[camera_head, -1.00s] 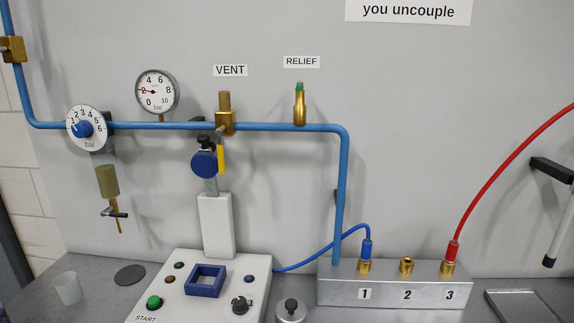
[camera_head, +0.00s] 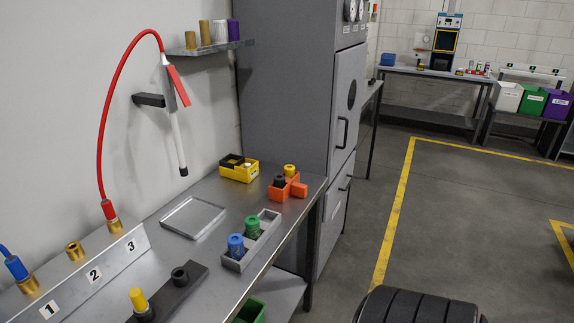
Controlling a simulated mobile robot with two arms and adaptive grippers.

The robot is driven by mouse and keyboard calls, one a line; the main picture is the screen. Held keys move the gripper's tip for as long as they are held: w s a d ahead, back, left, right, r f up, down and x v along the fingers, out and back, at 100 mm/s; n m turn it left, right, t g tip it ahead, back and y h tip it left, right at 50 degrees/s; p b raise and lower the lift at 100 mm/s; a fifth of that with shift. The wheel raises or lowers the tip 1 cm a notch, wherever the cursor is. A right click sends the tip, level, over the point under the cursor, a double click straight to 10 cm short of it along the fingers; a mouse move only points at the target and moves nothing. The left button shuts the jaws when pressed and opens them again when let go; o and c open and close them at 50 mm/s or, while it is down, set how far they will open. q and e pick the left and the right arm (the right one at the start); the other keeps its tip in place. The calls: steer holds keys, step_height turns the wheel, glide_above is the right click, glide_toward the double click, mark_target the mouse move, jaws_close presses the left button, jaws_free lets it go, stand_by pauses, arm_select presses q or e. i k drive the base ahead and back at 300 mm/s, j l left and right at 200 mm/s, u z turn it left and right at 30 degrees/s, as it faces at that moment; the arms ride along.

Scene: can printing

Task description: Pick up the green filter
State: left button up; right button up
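The far end of the holder looks empty. The lower part of the green piece is hidden by the holder wall. Neither of my grippers shows in this view. A dark ridged part at the bottom right edge may be mine.
Near the holder are an orange block (camera_head: 288,189), a yellow bin (camera_head: 239,171), an empty shallow tray (camera_head: 193,217) and a dark rack (camera_head: 162,297) with a yellow-topped piece. A red hose (camera_head: 103,110) arches above. A grey cabinet (camera_head: 290,90) stands behind; the floor to the right is clear.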

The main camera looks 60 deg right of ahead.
mark_target(252, 222)
steer(key=z, duration=1.55)
